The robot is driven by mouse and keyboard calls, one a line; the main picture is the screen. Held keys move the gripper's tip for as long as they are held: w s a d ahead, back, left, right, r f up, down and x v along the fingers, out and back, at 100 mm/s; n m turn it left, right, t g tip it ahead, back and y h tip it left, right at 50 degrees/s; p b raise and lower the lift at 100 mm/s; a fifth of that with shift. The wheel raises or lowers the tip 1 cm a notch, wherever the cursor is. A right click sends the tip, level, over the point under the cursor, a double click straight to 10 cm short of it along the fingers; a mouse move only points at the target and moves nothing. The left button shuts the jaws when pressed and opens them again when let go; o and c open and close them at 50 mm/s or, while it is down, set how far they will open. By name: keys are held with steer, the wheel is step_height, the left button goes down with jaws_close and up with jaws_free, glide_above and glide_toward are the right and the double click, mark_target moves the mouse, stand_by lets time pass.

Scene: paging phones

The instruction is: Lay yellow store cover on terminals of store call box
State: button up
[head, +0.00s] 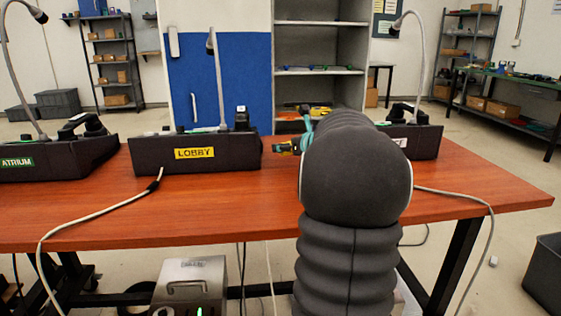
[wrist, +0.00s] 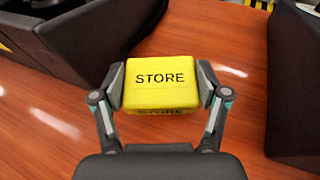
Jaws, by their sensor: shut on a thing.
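The yellow store cover (wrist: 160,70), marked STORE in black, is between the two fingers of my gripper (wrist: 161,84) in the wrist view. The fingers are shut on its left and right sides, and it is held over the reddish wooden table. In the head view my arm hides most of the gripper. A black call box (head: 424,143) stands behind my arm at the right, with its pale label mostly hidden; I cannot read whether it is the store one. Its terminals do not show.
The LOBBY call box (head: 236,152) and the ATRIUM call box (head: 60,160) stand on the table (head: 240,206) to the left, with gooseneck microphones. Cables run over the front edge. Dark boxes flank the cover in the wrist view, with bare table between them.

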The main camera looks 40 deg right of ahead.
mark_target(288, 167)
steer(key=shift+f+b, duration=0.5)
steer(key=shift+f, duration=1.8)
steer(key=shift+f, duration=0.2)
steer(key=o, duration=1.3)
steer(key=shift+r, duration=0.1)
steer(key=shift+c, duration=0.2)
steer(key=shift+r, duration=0.1)
